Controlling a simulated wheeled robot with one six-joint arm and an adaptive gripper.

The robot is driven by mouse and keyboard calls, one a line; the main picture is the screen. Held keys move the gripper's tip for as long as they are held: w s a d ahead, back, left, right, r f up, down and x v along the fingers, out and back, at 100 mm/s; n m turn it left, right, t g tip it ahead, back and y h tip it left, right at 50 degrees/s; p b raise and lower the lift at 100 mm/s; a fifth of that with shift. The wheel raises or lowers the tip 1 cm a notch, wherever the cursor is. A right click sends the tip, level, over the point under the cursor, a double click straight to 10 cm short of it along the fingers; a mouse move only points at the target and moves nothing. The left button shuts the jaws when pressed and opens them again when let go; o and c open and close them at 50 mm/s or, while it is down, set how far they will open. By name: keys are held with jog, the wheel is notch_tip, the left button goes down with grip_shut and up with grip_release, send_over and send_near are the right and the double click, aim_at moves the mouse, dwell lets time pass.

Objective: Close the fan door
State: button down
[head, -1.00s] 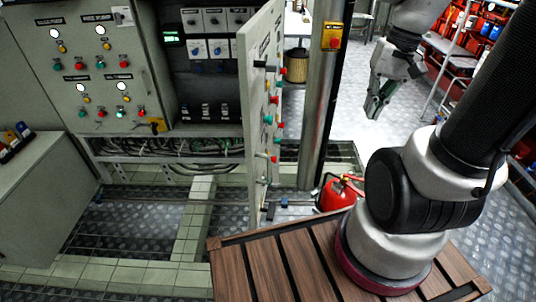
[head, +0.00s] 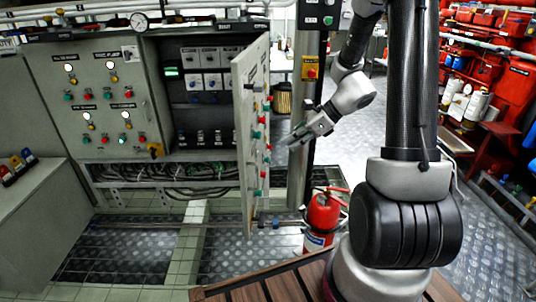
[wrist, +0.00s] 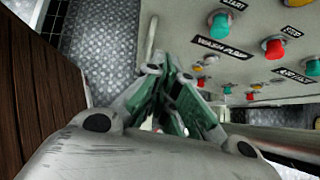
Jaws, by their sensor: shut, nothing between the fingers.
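The fan door (head: 247,150) is a grey panel with red and green buttons on its outer face. It stands swung out from the right side of the grey control cabinet (head: 85,90), whose dark right bay (head: 205,120) is uncovered. In the wrist view, the door's button face (wrist: 262,70) fills the upper right, with a label reading "WASH PUMP". My gripper (head: 288,142) is to the right of the door, on its button side, close to it. The wrist view shows its green-padded fingers (wrist: 172,88) shut and empty. I cannot tell whether they touch the door.
A red fire extinguisher (head: 321,222) stands on the floor right of the door's lower edge. A steel post (head: 308,100) with a red button box rises behind my gripper. A grey side cabinet (head: 30,215) is at left. The tread-plate floor before the bay is clear.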

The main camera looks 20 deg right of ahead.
jog(key=w+a+r+x, duration=0.1)
jog(key=r+x, duration=0.1)
jog(key=x, duration=1)
jog(key=shift+a+f, duration=0.2)
jog(key=shift+a, duration=0.35)
